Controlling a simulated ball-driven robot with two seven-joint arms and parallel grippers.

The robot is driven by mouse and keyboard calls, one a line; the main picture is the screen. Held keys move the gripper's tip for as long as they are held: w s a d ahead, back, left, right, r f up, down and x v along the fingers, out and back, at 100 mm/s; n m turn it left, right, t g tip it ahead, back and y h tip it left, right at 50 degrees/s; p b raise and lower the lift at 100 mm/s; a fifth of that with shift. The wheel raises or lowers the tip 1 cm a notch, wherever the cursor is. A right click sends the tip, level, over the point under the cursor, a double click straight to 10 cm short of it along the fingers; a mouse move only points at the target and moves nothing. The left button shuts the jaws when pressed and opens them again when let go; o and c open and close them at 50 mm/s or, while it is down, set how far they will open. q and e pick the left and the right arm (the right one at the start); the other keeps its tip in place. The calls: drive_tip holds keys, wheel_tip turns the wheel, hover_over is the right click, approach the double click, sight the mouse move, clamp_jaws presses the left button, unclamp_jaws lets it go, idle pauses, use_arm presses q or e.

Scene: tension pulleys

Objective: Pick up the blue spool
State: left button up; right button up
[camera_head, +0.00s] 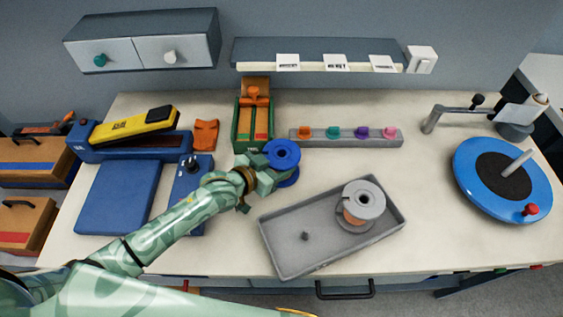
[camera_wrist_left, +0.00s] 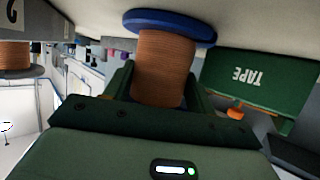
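The blue spool (camera_head: 281,155) stands near the middle of the workbench, with blue flanges and copper-coloured winding (camera_wrist_left: 164,65). My left gripper (camera_head: 268,174) reaches it from the front left in the head view. In the left wrist view the fingers of my left gripper (camera_wrist_left: 162,85) lie close along both sides of the winding, and they look shut on it. One blue flange (camera_wrist_left: 170,27) shows beyond the fingers. I cannot tell whether the spool is clear of the bench. My right gripper is in neither view.
A grey tray (camera_head: 290,262) with a grey spool (camera_head: 362,204) lies to the right. Behind stand a green tape box (camera_head: 241,137) and a rack of coloured pegs (camera_head: 347,143). A blue turntable (camera_head: 470,185) stands far right; blue equipment (camera_head: 124,192) is at left.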

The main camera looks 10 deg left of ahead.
sight(284, 151)
use_arm(q)
drive_tip(key=shift+r, duration=0.1)
drive_tip(key=shift+c, duration=0.4)
drive_tip(key=shift+r, duration=0.45)
wheel_tip(284, 151, up, 3)
drive_tip(key=shift+w+f+p, duration=0.1)
drive_tip(key=shift+f+p, duration=0.1)
drive_tip(key=shift+p, duration=0.6)
drive_tip(key=s+d+r+p, duration=0.2)
drive_tip(key=s+r, duration=0.2)
drive_tip(key=s, duration=0.2)
drive_tip(key=s+d+r+p, duration=0.2)
drive_tip(key=s+r, duration=0.3)
drive_tip(key=s, duration=0.2)
drive_tip(key=shift+s+d+r+p, duration=0.2)
drive_tip(key=shift+d+r+p, duration=0.05)
drive_tip(key=shift+p, duration=0.1)
